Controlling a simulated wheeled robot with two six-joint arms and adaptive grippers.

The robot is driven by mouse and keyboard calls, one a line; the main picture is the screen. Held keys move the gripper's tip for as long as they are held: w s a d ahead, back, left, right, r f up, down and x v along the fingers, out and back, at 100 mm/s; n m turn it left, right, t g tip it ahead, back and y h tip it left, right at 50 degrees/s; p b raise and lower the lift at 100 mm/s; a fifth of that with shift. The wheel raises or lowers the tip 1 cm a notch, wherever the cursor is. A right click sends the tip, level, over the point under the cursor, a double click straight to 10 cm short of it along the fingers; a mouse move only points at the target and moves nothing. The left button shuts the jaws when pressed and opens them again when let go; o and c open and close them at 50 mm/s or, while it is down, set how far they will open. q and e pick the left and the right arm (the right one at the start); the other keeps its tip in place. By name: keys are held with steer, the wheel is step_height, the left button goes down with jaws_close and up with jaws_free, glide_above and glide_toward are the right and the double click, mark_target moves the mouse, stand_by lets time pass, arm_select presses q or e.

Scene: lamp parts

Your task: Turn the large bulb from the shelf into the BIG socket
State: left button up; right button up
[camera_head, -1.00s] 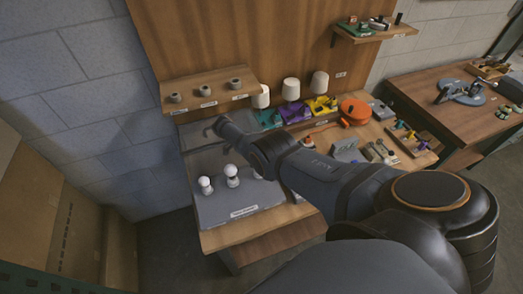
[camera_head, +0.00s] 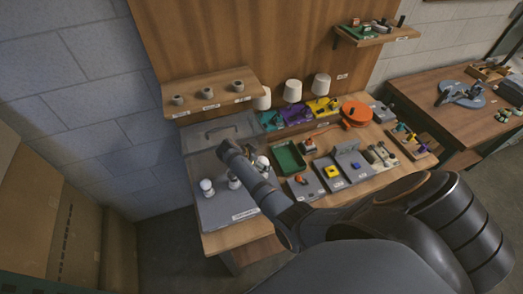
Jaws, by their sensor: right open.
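I cannot tell which is the large one or read which socket is marked BIG. The wall shelf (camera_head: 195,82) carries three grey ring-shaped holders (camera_head: 207,93) with no bulb seen in them. My right gripper (camera_head: 221,132) is open, its dark fingers spread over the back of the grey board (camera_head: 212,210). It appears empty, below the shelf. My left gripper is not in view.
White shades (camera_head: 292,91) stand behind purple and yellow holders. A green tray (camera_head: 288,158), an orange round case (camera_head: 356,111) and several small fixtures fill the bench's right side. A second table (camera_head: 445,130) stands at the right. A small shelf (camera_head: 375,36) hangs above.

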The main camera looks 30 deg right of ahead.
steer(key=shift+s+a+n+t, duration=0.1)
steer(key=shift+n+t, duration=0.4)
steer(key=shift+n, duration=0.4)
steer(key=n, duration=0.1)
steer(key=n+t, duration=0.1)
steer(key=n+t+y, duration=0.1)
steer(key=shift+a+f+n, duration=0.1)
steer(key=shift+a+n, duration=0.15)
steer(key=shift+n, duration=0.05)
steer(key=shift+s+a+r+n+t+y, duration=0.1)
steer(key=shift+n+t+y, duration=0.2)
steer(key=shift+n, duration=0.25)
steer(key=shift+s+a+r+n+t+y, duration=0.1)
steer(key=shift+n+t+y, duration=0.2)
steer(key=shift+n, duration=0.25)
steer(key=shift+w+f, duration=0.1)
steer(key=shift+w, duration=0.1)
steer(key=c, duration=0.4)
steer(key=shift+c, duration=1.2)
steer(key=shift+s, duration=0.4)
steer(key=c, duration=0.5)
steer(key=shift+o, duration=0.2)
steer(key=shift+w, duration=0.1)
steer(key=shift+o, duration=0.7)
steer(key=shift+w, duration=0.1)
